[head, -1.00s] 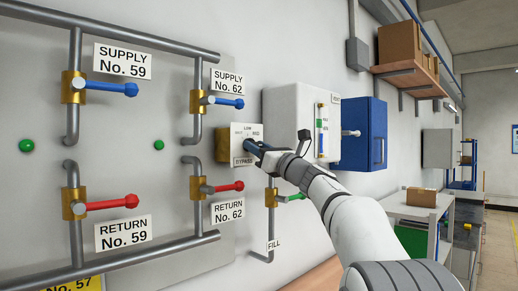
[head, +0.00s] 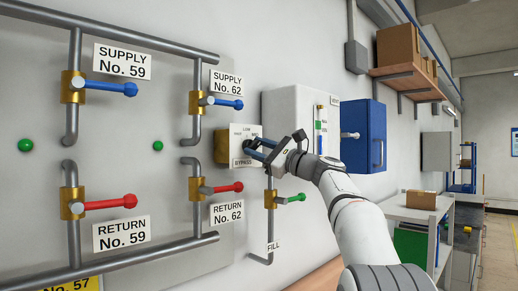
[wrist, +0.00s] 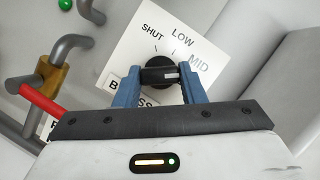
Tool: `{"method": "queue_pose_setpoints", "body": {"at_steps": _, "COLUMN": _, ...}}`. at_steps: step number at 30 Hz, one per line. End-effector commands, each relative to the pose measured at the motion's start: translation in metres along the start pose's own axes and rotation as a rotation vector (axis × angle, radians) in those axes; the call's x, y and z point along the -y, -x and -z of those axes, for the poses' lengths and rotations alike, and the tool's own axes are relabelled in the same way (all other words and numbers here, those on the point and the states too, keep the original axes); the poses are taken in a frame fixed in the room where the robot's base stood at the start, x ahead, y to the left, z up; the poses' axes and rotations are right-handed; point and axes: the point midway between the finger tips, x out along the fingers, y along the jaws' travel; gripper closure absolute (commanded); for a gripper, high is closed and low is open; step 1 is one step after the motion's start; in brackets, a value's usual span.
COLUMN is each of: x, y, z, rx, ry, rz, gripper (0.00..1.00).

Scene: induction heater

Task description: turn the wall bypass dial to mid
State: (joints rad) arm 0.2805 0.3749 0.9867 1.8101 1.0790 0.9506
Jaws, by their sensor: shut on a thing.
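The bypass dial (wrist: 158,66) is a black round knob with a grip bar on a white plate (wrist: 125,62) marked SHUT, LOW and MID. In the wrist view the plate looks tilted. The bar lies roughly level in that view, with a pale mark on its right half, toward the MID side. Whether it points exactly at MID is unclear. My gripper (wrist: 160,82) has its two blue fingers on either side of the bar and is shut on it. In the head view my gripper (head: 260,150) reaches the plate from the right and partly covers the dial (head: 248,146).
Left of the dial are pipes with blue supply handles (head: 228,104) and red return handles (head: 225,187). A green fill handle (head: 291,198) sits close below my gripper. A white box (head: 290,112) and a blue cabinet (head: 363,135) stand to the right.

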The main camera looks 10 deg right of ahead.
Motion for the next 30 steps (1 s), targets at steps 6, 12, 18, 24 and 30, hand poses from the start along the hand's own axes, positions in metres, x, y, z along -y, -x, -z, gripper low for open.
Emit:
{"method": "queue_pose_setpoints", "body": {"at_steps": 6, "x": 0.0021, "y": 0.0001, "z": -0.001, "rx": 0.0, "ry": 0.083, "rz": -0.031, "gripper": 0.86}}
{"method": "queue_pose_setpoints", "body": {"at_steps": 12, "x": 0.0019, "y": 0.0, "z": -0.0009, "rx": 0.0, "ry": 0.114, "rz": -0.044, "gripper": 0.86}}
{"method": "queue_pose_setpoints", "body": {"at_steps": 18, "x": 0.0017, "y": -0.0001, "z": -0.0008, "rx": 0.0, "ry": 0.119, "rz": -0.046, "gripper": 0.86}}
{"method": "queue_pose_setpoints", "body": {"at_steps": 24, "x": 0.0016, "y": -0.0003, "z": -0.0009, "rx": 0.0, "ry": 0.119, "rz": -0.046, "gripper": 0.86}}
{"method": "queue_pose_setpoints", "body": {"at_steps": 30, "x": 0.001, "y": -0.0005, "z": -0.0008, "rx": 0.0, "ry": 0.118, "rz": -0.047, "gripper": 0.47}}
